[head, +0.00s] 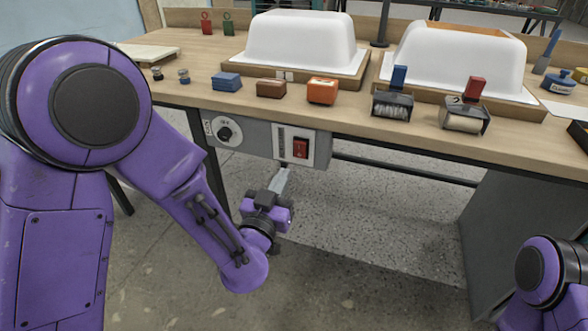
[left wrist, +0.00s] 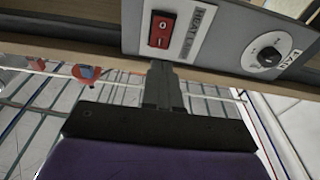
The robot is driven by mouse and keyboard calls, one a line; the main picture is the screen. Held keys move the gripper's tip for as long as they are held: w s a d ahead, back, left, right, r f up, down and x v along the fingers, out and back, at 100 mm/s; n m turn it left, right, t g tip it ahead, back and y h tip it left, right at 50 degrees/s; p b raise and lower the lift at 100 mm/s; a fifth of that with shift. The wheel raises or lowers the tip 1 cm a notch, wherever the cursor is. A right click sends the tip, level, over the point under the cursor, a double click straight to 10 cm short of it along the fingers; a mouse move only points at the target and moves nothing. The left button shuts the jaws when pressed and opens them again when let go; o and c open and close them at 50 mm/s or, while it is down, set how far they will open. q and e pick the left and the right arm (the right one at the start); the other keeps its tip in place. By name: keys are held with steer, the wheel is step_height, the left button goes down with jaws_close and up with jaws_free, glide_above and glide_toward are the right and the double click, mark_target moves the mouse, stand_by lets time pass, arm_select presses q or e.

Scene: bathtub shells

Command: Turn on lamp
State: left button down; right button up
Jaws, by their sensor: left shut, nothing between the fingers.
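A red rocker switch (head: 300,148) sits on the grey control panel (head: 262,140) under the table's front edge. In the left wrist view the red switch (left wrist: 161,30) is on a white plate with a label reading HEAT. My left gripper (head: 283,172) is just below the panel, under the switch and slightly left of it in the head view. Its fingers (left wrist: 162,66) are closed together and empty. In the left wrist view the tips overlap the panel's lower edge; whether they touch it I cannot tell. My right gripper is out of view. No lamp is clearly visible.
A round knob (head: 226,133) is on the panel left of the switch. The floor below the panel is clear.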

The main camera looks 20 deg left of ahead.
mark_target(299, 145)
arm_select(q)
steer(key=w, duration=0.2)
steer(key=w+r, duration=0.1)
steer(key=w, duration=0.5)
steer(key=shift+d+r, duration=0.15)
steer(key=shift+r, duration=0.05)
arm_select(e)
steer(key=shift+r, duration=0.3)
